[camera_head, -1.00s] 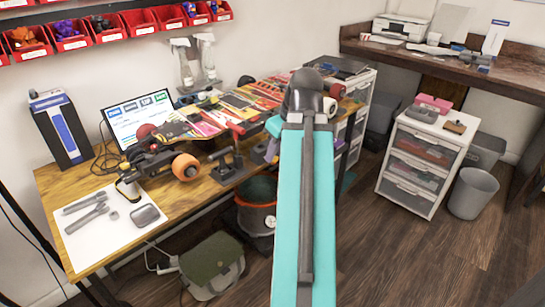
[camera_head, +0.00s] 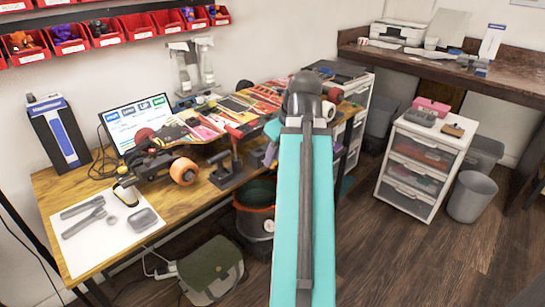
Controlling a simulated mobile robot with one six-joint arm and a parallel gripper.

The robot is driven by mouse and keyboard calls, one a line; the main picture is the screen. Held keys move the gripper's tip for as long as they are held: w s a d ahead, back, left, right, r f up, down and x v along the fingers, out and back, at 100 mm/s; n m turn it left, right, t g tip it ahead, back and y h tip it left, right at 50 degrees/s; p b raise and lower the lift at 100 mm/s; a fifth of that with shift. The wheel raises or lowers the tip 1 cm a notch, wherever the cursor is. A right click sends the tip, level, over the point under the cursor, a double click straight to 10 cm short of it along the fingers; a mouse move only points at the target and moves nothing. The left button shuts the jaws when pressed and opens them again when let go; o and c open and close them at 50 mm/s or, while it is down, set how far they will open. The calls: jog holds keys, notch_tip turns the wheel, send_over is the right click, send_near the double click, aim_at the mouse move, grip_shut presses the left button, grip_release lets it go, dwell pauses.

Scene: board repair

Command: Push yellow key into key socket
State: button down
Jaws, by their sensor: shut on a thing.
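My teal arm link runs up from the bottom edge to a dark rounded joint over the workbench. My gripper is hidden behind the arm, so its jaws and anything in them do not show. A colourful skateboard (camera_head: 205,123) lies wheels-up along the bench, with an orange wheel (camera_head: 183,171) at its near left end. The arm covers part of its right end. I cannot make out the yellow key or the key socket. A small yellow and black object (camera_head: 126,192) is at the mat's edge, too small to identify.
A white mat (camera_head: 88,252) with wrenches and a grey tray (camera_head: 143,219) lies at the bench's front left. A black stand (camera_head: 228,168) is at the front edge. A laptop (camera_head: 135,122) and spray bottles (camera_head: 205,65) stand behind. A white drawer cabinet (camera_head: 423,165) is to the right.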

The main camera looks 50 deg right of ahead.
jog(key=shift+r+p, duration=0.55)
jog(key=shift+p, duration=0.2)
jog(key=shift+w+d, duration=0.1)
jog(key=shift+w+d+r, duration=0.25)
jog(key=shift+w+d, duration=0.1)
jog(key=shift+d, duration=0.05)
jog(key=w+d+r+p, duration=0.3)
jog(key=w+d+p, duration=0.5)
jog(key=p, duration=0.4)
jog(key=w+d+r+p, duration=0.3)
jog(key=w+d+p, duration=0.6)
jog(key=d+p, duration=0.2)
jog(key=shift+w+d+r+p, duration=0.25)
jog(key=shift+r+p, duration=0.05)
jog(key=shift+p, duration=0.25)
jog(key=shift+w+a+p, duration=0.1)
jog(key=shift+p, duration=0.9)
